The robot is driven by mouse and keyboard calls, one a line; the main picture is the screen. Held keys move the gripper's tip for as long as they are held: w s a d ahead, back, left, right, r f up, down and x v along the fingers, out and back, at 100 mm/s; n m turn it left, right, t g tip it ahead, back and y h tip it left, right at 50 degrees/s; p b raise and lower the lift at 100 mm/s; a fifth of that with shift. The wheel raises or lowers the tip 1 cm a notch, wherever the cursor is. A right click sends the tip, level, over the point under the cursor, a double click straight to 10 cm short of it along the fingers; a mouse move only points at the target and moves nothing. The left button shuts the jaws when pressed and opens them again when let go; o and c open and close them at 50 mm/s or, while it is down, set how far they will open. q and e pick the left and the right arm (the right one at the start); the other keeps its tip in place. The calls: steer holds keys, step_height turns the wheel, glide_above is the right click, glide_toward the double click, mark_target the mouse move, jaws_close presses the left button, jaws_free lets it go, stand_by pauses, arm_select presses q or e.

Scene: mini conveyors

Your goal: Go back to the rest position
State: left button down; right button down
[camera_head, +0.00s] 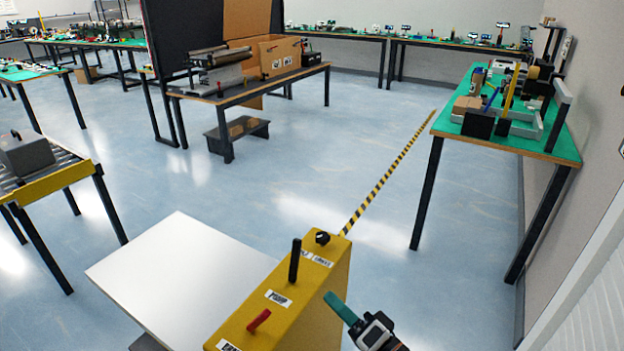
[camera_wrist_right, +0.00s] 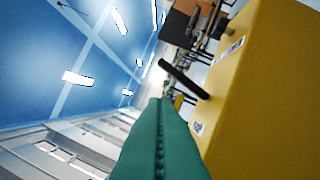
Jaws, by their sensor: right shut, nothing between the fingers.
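My right gripper (camera_head: 341,309) is at the bottom of the head view, just right of the yellow control box (camera_head: 318,281). Its green fingers are shut together with nothing between them. They also show in the right wrist view (camera_wrist_right: 160,135), where the yellow box (camera_wrist_right: 265,95) stands close on the right. The box carries a black lever (camera_head: 295,260), a red lever (camera_head: 259,320) and a black knob (camera_head: 322,238). I see a gap between the fingers and the levers. My left gripper is not in view.
A white flat panel (camera_head: 185,275) adjoins the box on the left. A conveyor (camera_head: 50,186) stands at far left. A green-topped table (camera_head: 565,150) with tools stands at right by the wall. Another table (camera_head: 255,88) stands behind. Open blue floor (camera_head: 300,165) lies between, with a striped line.

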steer(key=d+f+n+g+h+p, duration=0.1)
steer(key=d+f+g+h, duration=0.2)
steer(key=f, duration=0.8)
steer(key=d+f+n+h+p, duration=0.15)
steer(key=d+f+h, duration=0.3)
steer(key=f, duration=0.75)
steer(key=s+d+f+g+h+p, duration=0.1)
steer(key=s+d+f, duration=0.15)
steer(key=f, duration=0.25)
steer(key=s+d+f+g, duration=0.2)
steer(key=s+f, duration=0.2)
steer(key=f, duration=0.2)
steer(key=s+d+f+n+g+h+p, duration=0.1)
steer(key=s+f, duration=0.4)
steer(key=s, duration=0.6)
steer(key=s+d+f+n+g+h+p, duration=0.1)
steer(key=s+d+f+n+g, duration=0.1)
steer(key=s, duration=0.9)
steer(key=s+d+f+n+g+h+p, duration=0.1)
steer(key=s+f+n+g, duration=0.2)
steer(key=s+f, duration=0.6)
steer(key=shift+s+d+g, duration=0.15)
steer(key=shift+s+g, duration=0.95)
steer(key=shift+f+h, duration=0.1)
steer(key=shift+h, duration=0.15)
